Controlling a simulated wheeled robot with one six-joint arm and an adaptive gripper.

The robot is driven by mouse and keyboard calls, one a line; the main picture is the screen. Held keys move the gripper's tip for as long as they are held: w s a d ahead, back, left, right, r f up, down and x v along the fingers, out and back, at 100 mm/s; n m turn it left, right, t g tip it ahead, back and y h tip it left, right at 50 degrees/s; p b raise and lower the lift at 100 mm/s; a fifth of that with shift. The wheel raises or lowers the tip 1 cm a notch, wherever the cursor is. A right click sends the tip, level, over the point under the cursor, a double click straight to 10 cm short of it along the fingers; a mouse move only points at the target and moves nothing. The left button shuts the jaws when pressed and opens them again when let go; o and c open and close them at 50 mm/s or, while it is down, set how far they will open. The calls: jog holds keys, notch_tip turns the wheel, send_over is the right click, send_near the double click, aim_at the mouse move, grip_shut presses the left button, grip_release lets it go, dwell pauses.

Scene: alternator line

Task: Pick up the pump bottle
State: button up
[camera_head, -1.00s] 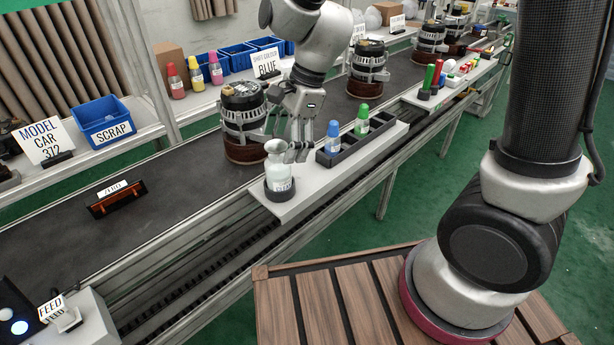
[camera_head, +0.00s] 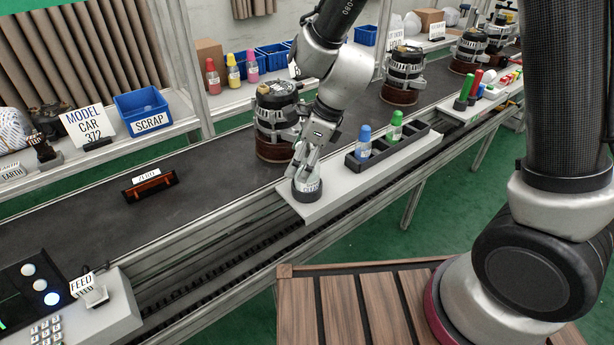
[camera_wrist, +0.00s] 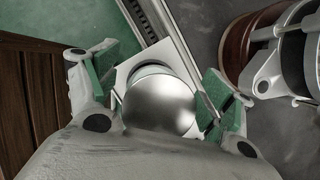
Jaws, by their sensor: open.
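The pump bottle (camera_head: 307,185) stands at the near-left end of the grey side shelf in a dark round base. Its upper part is hidden behind my gripper (camera_head: 306,170) in the head view. In the wrist view a shiny round silver top (camera_wrist: 160,104), apparently the bottle's, lies between the green-padded fingers of my gripper (camera_wrist: 160,92). The fingers are open, one on each side of it. A gap shows on the right; contact on the left is unclear.
A black rack (camera_head: 388,146) with a blue-capped bottle (camera_head: 364,142) and a green-capped bottle (camera_head: 395,127) stands to the right. An alternator (camera_head: 276,120) stands close behind on the conveyor (camera_head: 215,165).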

jog(key=shift+c, duration=0.5)
jog(key=c, duration=1.7)
grip_shut()
jog(key=shift+r, duration=0.15)
